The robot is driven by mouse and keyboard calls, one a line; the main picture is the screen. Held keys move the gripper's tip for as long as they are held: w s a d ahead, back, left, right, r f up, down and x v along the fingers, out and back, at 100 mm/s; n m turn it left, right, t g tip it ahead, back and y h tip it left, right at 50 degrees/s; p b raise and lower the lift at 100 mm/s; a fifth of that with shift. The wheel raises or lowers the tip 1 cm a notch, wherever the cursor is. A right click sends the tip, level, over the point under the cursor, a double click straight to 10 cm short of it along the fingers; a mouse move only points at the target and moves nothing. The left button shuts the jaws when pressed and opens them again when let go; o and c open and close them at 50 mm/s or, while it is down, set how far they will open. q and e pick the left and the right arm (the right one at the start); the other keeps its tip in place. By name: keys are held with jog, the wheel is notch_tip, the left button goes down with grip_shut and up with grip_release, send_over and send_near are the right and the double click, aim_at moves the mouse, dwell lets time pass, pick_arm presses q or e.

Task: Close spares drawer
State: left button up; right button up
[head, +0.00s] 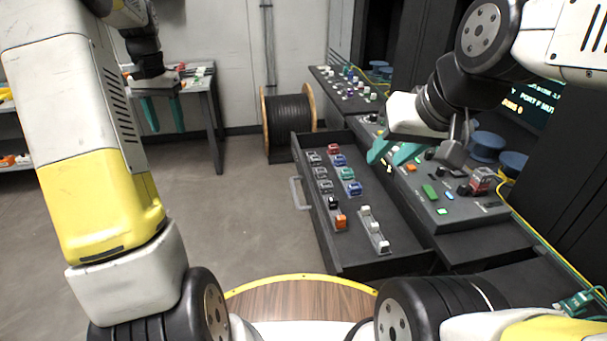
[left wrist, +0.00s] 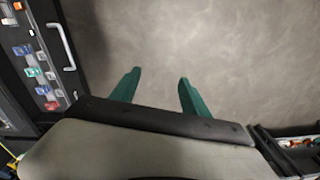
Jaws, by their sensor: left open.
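The spares drawer (head: 325,228) is pulled out to the left from under the console on the right, with several small coloured parts in rows inside. Its grey handle (head: 299,194) is on the left face. The drawer also shows at the upper left of the left wrist view, with its handle (left wrist: 62,46). My left gripper (head: 164,118) is open and empty over the floor, well left of the drawer; its teal fingers (left wrist: 158,88) point at bare floor in the wrist view. My right gripper (head: 388,158) has its teal fingers apart above the drawer's far right side, near the console.
The console (head: 435,212) with buttons and small devices stands right of the drawer. A black cable spool (head: 288,120) stands behind the drawer. A side table (head: 205,92) is at the back left near my left gripper. The floor (head: 235,195) left of the drawer is clear.

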pick_arm(q)
jog(key=shift+w+a+f, duration=0.15)
jog(key=shift+a+f, duration=0.15)
